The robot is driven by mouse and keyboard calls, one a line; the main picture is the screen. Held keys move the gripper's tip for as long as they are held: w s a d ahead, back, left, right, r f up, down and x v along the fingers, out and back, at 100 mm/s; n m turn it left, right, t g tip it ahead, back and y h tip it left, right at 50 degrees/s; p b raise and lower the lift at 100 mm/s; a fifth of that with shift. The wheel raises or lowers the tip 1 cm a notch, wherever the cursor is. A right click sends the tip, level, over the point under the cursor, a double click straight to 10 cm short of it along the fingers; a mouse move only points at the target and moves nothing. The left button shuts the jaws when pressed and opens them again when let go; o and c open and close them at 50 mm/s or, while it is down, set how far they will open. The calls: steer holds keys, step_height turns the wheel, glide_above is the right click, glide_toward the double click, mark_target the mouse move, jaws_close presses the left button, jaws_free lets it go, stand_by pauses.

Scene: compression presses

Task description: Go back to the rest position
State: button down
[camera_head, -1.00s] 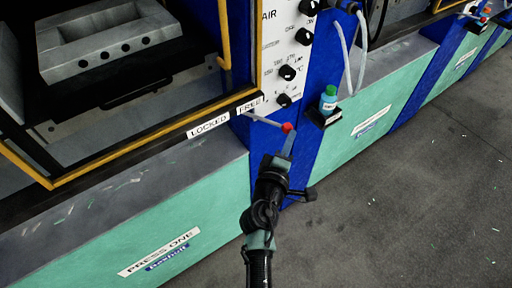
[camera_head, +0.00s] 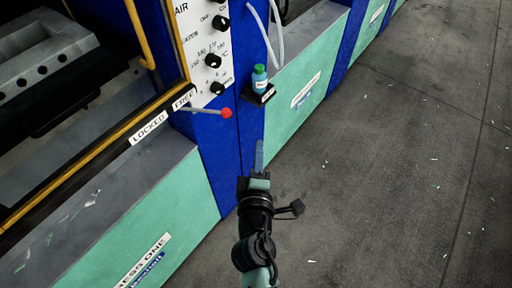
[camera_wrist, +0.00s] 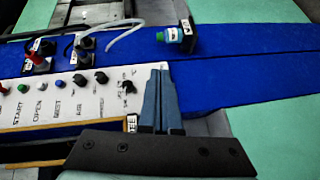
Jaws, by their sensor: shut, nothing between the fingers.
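My gripper (camera_head: 259,158) is shut and empty, in front of the blue post (camera_head: 222,150) of the press in the head view. In the wrist view its two blue-grey fingers (camera_wrist: 160,98) lie together, with nothing between them. The lever with the red ball end (camera_head: 226,113) sticks out beside the "FREE" label (camera_head: 183,99); in the head view a gap shows between it and my fingers. I cannot make out the lever in the wrist view, where the fingers and the dark gripper body cover part of the panel.
A knob panel (camera_head: 205,50) and green press base (camera_head: 125,220) are at left. Grey floor (camera_head: 400,150) is open at right.

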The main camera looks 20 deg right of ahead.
stand_by(0.3)
steer(key=w+a+r+m+t, duration=0.2)
steer(key=a+r+m, duration=0.1)
steer(key=r, duration=0.8)
steer(key=w+a+r+m+t, duration=0.1)
steer(key=a+r+m+t, duration=0.15)
steer(key=r, duration=0.85)
steer(key=w+a+r+m+t, duration=0.2)
steer(key=r+m, duration=0.2)
steer(key=r, duration=0.7)
steer(key=s+a+r+t+y, duration=0.2)
steer(key=s+a+r, duration=0.1)
steer(key=r, duration=0.4)
steer(key=s+a+r+m+t+y, duration=0.1)
steer(key=s+a+r+t+y, duration=0.1)
steer(key=s+r, duration=0.3)
steer(key=s+a+r+t+y, duration=0.2)
steer(key=s+a+r+y, duration=0.1)
steer(key=r, duration=0.7)
steer(key=shift+s+a+r, duration=0.15)
steer(key=shift+s+a, duration=0.5)
steer(key=shift+s, duration=0.4)
